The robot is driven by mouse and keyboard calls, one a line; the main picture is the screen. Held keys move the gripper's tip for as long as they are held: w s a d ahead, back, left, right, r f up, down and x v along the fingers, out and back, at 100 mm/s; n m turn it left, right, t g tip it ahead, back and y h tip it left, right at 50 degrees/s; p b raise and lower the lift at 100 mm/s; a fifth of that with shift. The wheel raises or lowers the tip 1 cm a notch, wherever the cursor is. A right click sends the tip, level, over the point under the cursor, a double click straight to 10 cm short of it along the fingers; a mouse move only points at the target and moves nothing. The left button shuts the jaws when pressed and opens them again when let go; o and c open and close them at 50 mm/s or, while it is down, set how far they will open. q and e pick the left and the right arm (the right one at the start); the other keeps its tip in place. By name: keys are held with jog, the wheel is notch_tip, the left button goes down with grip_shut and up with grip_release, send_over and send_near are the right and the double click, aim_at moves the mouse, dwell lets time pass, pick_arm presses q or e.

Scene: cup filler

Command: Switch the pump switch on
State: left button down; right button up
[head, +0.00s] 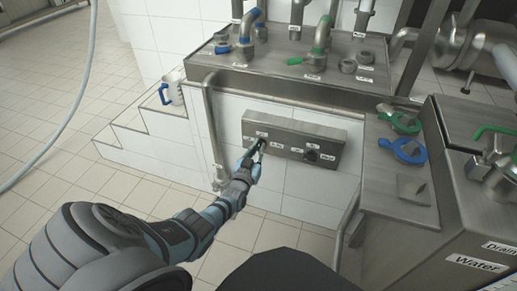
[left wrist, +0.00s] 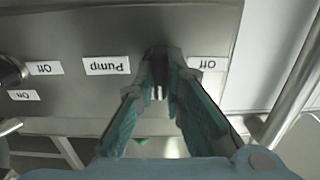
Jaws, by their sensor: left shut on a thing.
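The pump switch (left wrist: 157,52) is a dark knob on a grey metal panel (head: 240,128), beside the label "Pump" (left wrist: 106,66). An "Off" label (left wrist: 208,63) sits on its other side in the left wrist view, where the lettering is upside down. My left gripper (head: 259,146) reaches the panel's left part, and its fingers (left wrist: 160,88) are closed around the switch. The fingers hide most of the knob, so I cannot tell which way it points. My right gripper is not in view.
A second dark knob (head: 312,155) is on the panel's right part. A vertical pipe (head: 212,125) runs left of the panel. A white and blue mug (head: 171,93) stands on tiled steps. Steel counters with blue and green valves (head: 408,151) are at right.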

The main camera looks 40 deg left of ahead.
pick_arm(q)
jog(key=c, duration=1.7)
grip_release()
jog(key=v, duration=1.2)
